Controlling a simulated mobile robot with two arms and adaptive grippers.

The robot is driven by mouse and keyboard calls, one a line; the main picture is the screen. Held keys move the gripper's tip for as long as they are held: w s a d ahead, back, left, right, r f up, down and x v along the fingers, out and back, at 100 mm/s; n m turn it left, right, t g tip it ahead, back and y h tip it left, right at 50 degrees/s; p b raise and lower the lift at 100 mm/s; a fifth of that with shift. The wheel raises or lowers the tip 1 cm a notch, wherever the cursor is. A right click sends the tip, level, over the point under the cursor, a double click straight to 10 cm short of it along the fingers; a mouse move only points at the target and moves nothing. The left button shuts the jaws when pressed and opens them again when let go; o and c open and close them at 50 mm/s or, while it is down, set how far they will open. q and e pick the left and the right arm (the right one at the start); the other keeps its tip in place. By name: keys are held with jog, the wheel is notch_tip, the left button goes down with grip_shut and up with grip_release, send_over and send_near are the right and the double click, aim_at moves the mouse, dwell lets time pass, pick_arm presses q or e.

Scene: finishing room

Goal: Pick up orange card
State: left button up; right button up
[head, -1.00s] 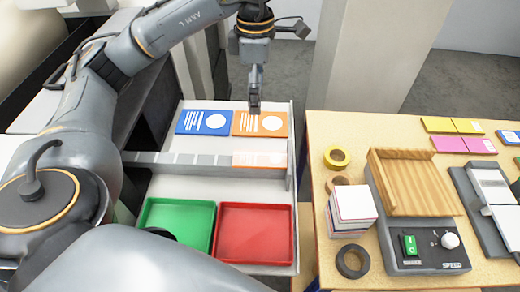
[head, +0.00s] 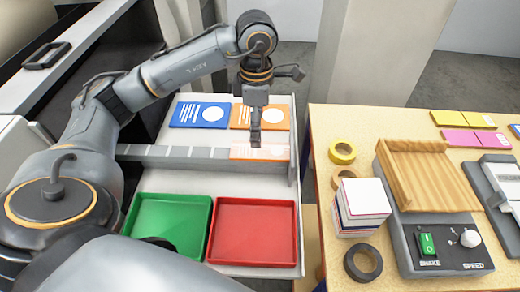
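The orange card (head: 274,117), with a white circle and white lines, lies flat in the back section of the open drawer, right of a blue card (head: 200,115). My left gripper (head: 255,139) comes down from above, in front of the card, and hides its middle. Its fingertips overlap the card's near edge and the drawer divider in the picture. The fingers look close together and seen edge-on, so I cannot tell whether they are open or shut, or whether they touch the card. My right gripper is not in view.
A metal divider (head: 175,153) crosses the drawer; a pale orange patch, perhaps a reflection, shows on it. A green tray (head: 168,228) and red tray (head: 253,232) lie in front. The table at right holds tape rolls, a card stack (head: 362,208) and a machine (head: 450,245).

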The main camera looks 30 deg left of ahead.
aim_at(260, 150)
pick_arm(q)
jog(key=shift+s+f, duration=0.1)
jog(key=shift+f, duration=0.4)
jog(key=shift+d+f+p, duration=0.2)
jog(key=shift+f+p, duration=0.15)
jog(key=shift+p, duration=0.1)
jog(key=f, duration=0.1)
jog(key=f+p, duration=0.1)
jog(key=f, duration=0.1)
jog(key=shift+d+f+p, duration=0.25)
jog(key=shift+f+p, duration=0.1)
jog(key=shift+f, duration=0.4)
jog(key=shift+c, duration=0.2)
jog(key=c, duration=1)
